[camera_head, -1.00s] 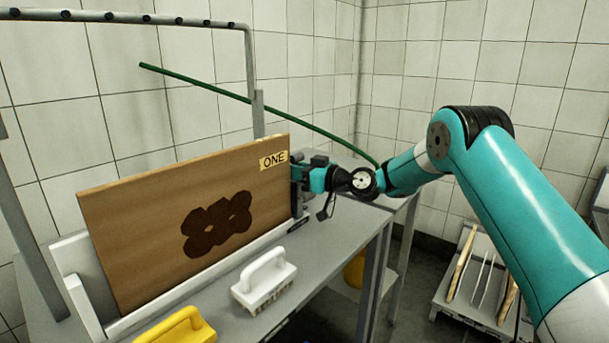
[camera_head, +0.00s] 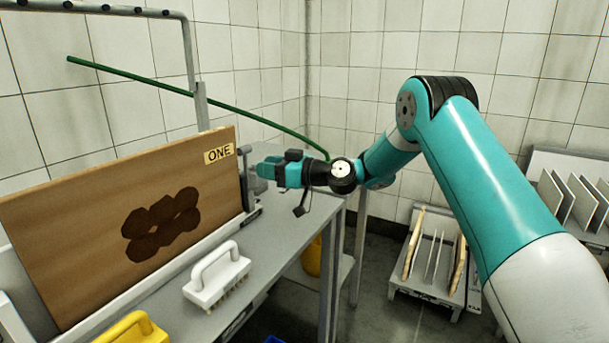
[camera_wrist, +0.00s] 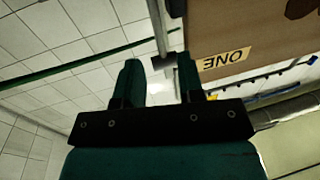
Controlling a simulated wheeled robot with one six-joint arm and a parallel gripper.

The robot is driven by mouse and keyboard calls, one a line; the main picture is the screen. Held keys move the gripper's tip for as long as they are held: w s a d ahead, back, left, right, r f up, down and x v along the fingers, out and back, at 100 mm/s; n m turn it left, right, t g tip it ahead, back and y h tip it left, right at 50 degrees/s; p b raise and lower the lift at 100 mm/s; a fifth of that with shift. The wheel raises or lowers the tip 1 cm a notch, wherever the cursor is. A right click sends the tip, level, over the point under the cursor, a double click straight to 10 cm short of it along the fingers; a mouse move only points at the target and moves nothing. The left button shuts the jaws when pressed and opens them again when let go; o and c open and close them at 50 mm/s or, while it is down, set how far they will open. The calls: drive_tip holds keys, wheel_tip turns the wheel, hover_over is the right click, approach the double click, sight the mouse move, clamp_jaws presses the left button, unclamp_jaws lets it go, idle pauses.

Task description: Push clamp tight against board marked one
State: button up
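The brown board (camera_head: 100,210) carries a "ONE" label (camera_head: 219,153) and a dark clover-like mark. It stands tilted on the bench. The label also shows upside down in the wrist view (camera_wrist: 224,60). A grey clamp (camera_head: 249,190) stands at the board's right end; whether it touches the board is unclear. My gripper (camera_head: 260,168) is at the clamp's upper part, right of the board. In the wrist view my gripper (camera_wrist: 160,72) has its two teal fingers apart. A grey post with a dark block (camera_wrist: 162,62) shows between or just beyond them, nearer the right finger. Contact is unclear.
A white-handled brush (camera_head: 217,280) and a yellow-handled one (camera_head: 132,330) lie in front of the board. A green rod (camera_head: 150,87) slants behind. A rack with boards (camera_head: 430,285) stands on the floor at right. The bench (camera_head: 290,225) is clear right of the clamp.

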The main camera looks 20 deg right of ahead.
drive_tip(key=b+v, duration=0.1)
drive_tip(key=v, duration=1)
